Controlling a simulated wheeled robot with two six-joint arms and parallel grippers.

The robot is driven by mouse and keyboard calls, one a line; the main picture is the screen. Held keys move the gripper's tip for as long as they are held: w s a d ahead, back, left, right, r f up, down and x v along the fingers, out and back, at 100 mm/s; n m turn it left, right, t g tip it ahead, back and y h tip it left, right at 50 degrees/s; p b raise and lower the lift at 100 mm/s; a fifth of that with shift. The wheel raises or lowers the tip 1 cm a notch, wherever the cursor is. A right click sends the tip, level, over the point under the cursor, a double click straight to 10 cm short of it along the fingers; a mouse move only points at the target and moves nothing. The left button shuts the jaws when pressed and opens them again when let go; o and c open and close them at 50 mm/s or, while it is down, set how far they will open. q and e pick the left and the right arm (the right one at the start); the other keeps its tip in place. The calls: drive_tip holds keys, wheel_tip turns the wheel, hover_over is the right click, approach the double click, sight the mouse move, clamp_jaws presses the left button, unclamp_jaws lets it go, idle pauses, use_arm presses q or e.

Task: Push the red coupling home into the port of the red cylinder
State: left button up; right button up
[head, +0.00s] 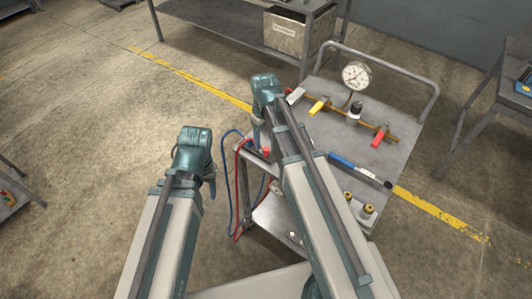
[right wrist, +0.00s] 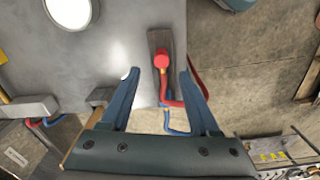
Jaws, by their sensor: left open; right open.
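The red coupling (right wrist: 161,62) has a round red end and sits over a narrow dark holder at the cart's edge in the right wrist view. In the head view it is a small red spot (head: 265,151) beside my right arm. My right gripper (right wrist: 160,73) is open, with its fingers on either side of the coupling and a gap at each side. It also shows in the head view (head: 258,137). My left gripper (head: 211,184) is open and empty over the floor left of the cart. I cannot make out a red cylinder or its port; my right arm hides part of the cart.
The grey cart (head: 330,135) carries a pressure gauge (head: 356,75), a pipe with coloured valve handles and a blue cylinder (head: 354,168). A red hose (head: 239,190) and a blue hose (head: 225,160) hang at its left side. A shelf with a bin (head: 298,32) stands behind.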

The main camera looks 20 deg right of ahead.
sight(266, 149)
drive_tip(key=f+b, duration=0.2)
drive_tip(key=s+f+b, duration=0.1)
drive_tip(key=f+b, duration=0.1)
drive_tip(key=shift+d+f, duration=0.15)
drive_tip(key=shift+f, duration=0.05)
drive_tip(key=shift+w+f+b, duration=0.1)
drive_tip(key=shift+f+b, duration=0.4)
drive_tip(key=shift+b, duration=0.2)
drive_tip(key=shift+r, duration=0.1)
clamp_jaws()
